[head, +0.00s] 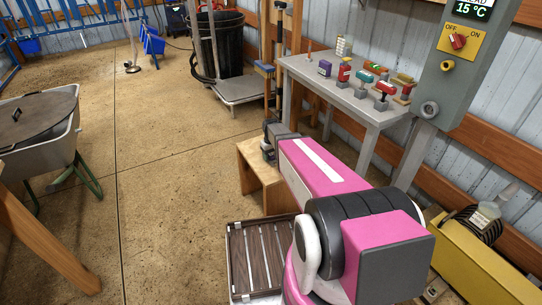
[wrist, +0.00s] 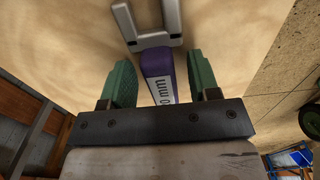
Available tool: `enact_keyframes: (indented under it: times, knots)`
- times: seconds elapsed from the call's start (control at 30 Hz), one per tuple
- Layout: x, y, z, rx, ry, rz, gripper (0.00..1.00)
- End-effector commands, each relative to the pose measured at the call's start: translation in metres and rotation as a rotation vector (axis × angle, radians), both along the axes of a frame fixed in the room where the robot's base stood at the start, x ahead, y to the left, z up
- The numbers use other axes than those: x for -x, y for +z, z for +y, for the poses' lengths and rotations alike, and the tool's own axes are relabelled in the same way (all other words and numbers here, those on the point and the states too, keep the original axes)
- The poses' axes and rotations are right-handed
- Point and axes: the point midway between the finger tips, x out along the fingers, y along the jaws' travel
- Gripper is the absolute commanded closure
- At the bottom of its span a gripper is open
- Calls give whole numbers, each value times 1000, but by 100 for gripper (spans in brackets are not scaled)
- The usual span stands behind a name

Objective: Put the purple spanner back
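The purple spanner (wrist: 158,65) lies on a pale wooden surface in the wrist view. It has a purple handle with a white label ending in "mm" and a grey forked end pointing away from my gripper. My gripper (wrist: 162,82) has two green fingers, spread apart on either side of the handle, with a narrow gap showing on each side. In the head view my gripper (head: 267,150) is at the wooden stool (head: 248,172), largely hidden by my arm. The spanner cannot be made out there.
A grey table (head: 350,100) behind the stool carries several coloured items, including a purple one (head: 325,68). A wheelbarrow (head: 62,140) stands left and a control box (head: 455,75) right. Floor left of the stool is clear.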

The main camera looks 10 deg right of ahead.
Motion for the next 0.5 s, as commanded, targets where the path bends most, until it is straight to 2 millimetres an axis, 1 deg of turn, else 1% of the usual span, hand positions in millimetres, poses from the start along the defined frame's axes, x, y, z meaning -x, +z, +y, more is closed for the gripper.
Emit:
enact_keyframes:
  times: [0.3,0.37,0.47,0.5]
  knots:
    - [0,2,0,0,0,0,45]
    - [0,6,0,0,0,0,45]
    - [1,18,0,0,0,0,45]
    - [1,25,0,0,0,-1,45]
